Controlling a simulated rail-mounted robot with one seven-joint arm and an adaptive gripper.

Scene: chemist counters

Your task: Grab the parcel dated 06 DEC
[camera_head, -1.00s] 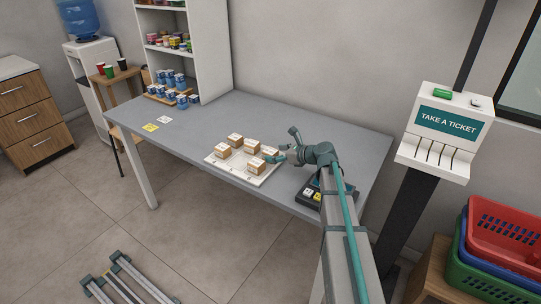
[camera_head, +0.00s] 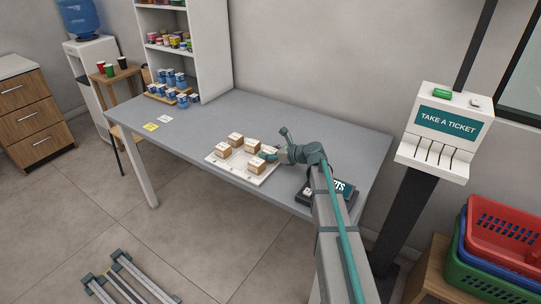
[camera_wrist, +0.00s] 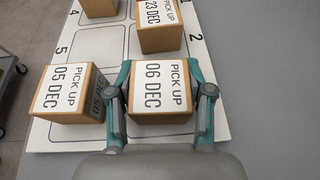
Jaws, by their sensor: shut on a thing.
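The parcel labelled "PICK UP 06 DEC" (camera_wrist: 160,92) is a brown box with a white top label, in the lower middle of the wrist view. My gripper (camera_wrist: 161,88) is shut on it, one finger against each side. In the head view my gripper (camera_head: 268,154) is at the right side of the white tray (camera_head: 244,176) and partly hides this parcel. The parcel labelled "05 DEC" (camera_wrist: 72,92) stands close by on the left, near my left finger. The parcel labelled "23 DEC" (camera_wrist: 160,24) stands just beyond. Whether the held parcel touches the tray cannot be told.
Another parcel (camera_wrist: 98,8) is cut off at the top of the wrist view. The grey table (camera_head: 300,118) is clear behind the tray. A ticket dispenser (camera_head: 440,130) stands at the right.

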